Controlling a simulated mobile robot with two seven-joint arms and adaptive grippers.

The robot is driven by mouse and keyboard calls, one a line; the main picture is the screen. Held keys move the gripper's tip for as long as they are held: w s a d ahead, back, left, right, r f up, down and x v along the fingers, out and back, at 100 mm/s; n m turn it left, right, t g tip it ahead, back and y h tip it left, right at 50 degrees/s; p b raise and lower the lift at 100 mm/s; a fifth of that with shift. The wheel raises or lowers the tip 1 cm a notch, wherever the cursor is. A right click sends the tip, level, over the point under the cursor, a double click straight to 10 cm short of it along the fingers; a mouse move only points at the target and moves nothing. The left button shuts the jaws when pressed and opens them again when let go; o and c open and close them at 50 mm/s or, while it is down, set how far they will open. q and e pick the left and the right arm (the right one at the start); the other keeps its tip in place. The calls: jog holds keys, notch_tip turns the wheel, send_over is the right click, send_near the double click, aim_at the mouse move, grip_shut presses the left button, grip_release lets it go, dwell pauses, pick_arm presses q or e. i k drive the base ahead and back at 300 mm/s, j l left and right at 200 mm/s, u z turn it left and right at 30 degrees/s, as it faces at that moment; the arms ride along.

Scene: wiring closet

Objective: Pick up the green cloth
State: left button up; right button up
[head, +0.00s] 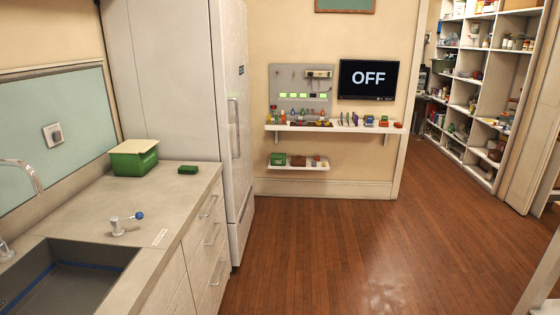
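A small dark green block-like item (188,170), which may be a folded cloth, lies flat on the counter (165,200) near its back right. It is too small for me to tell whether it is fabric. Another green item (278,159) sits at the left of the lower wall shelf (300,167); its material is also unclear. Neither of my grippers shows in the head view.
A green box with a cream lid (134,158) stands left of the small green item. A blue-knobbed fitting (128,222) and a sink (60,280) are nearer. A tall white cabinet (175,80) borders the counter's back. The wooden floor (330,250) is clear.

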aim_at(183, 169)
jog(key=i+u, duration=0.1)
jog(key=i, duration=0.45)
jog(key=i+l, duration=0.15)
jog(key=i, duration=0.4)
jog(key=i+l+u, duration=0.15)
jog(key=i, duration=0.4)
jog(key=i+u, duration=0.25)
jog(key=u, duration=0.15)
jog(key=i+l+u, duration=0.2)
jog(key=u, duration=0.2)
jog(key=i+l+u, duration=0.2)
jog(key=u, duration=0.2)
jog(key=i+l+u, duration=0.15)
jog(key=u, duration=0.25)
jog(key=i+l+u, duration=0.15)
jog(key=l+u, duration=0.25)
